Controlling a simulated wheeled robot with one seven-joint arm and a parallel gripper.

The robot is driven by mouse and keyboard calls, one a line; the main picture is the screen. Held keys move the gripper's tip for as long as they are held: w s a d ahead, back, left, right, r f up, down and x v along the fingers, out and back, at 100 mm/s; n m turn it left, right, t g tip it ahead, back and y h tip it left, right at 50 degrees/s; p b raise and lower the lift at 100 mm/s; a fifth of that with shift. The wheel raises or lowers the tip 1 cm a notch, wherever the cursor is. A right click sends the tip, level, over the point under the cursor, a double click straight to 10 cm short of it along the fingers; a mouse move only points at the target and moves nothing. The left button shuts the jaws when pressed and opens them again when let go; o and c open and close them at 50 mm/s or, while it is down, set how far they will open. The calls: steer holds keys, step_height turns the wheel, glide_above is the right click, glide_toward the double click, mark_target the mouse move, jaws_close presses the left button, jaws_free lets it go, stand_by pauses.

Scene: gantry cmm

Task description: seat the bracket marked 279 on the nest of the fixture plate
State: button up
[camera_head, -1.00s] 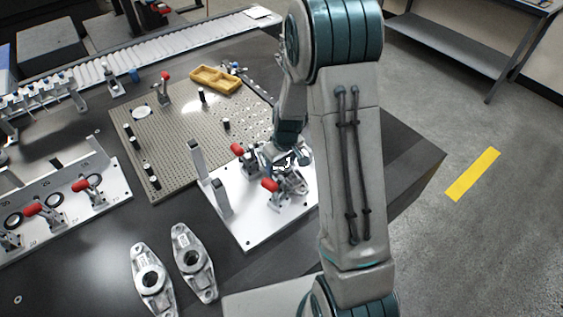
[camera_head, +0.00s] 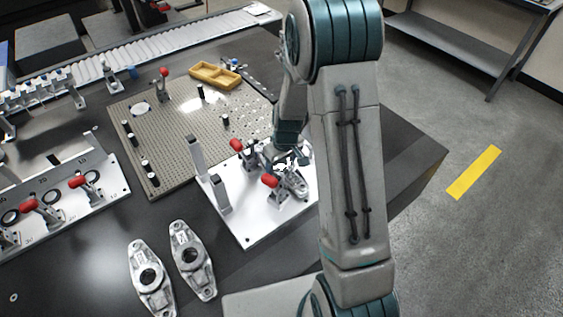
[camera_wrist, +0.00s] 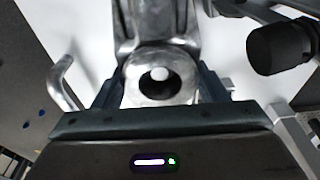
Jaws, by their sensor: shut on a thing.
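A cast metal bracket (camera_head: 295,184) is over the white fixture plate (camera_head: 245,232), between the red-handled clamps. In the wrist view the jaws (camera_wrist: 157,98) are shut on the bracket's end boss (camera_wrist: 158,75), one finger on each side. A pale round shape shows through its hole. No number is readable on the held bracket. I cannot tell whether the bracket rests on the nest or hovers just above it. Two similar brackets (camera_head: 149,299) (camera_head: 202,283) lie on the dark table.
Red-handled clamps (camera_head: 270,181) (camera_head: 236,146) and grey uprights (camera_head: 196,158) stand on the fixture plate close to my gripper. A perforated plate (camera_head: 180,130) with black pins and a yellow tray (camera_head: 215,75) lies behind. A dark clamp tip (camera_wrist: 280,47) is right of the bracket in the wrist view.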

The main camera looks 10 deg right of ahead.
steer(key=o, duration=1.4)
steer(key=shift+o, duration=0.2)
step_height(320, 180, up, 14)
steer(key=s, duration=0.2)
steer(key=shift+d, duration=0.4)
steer(key=shift+f, duration=0.1)
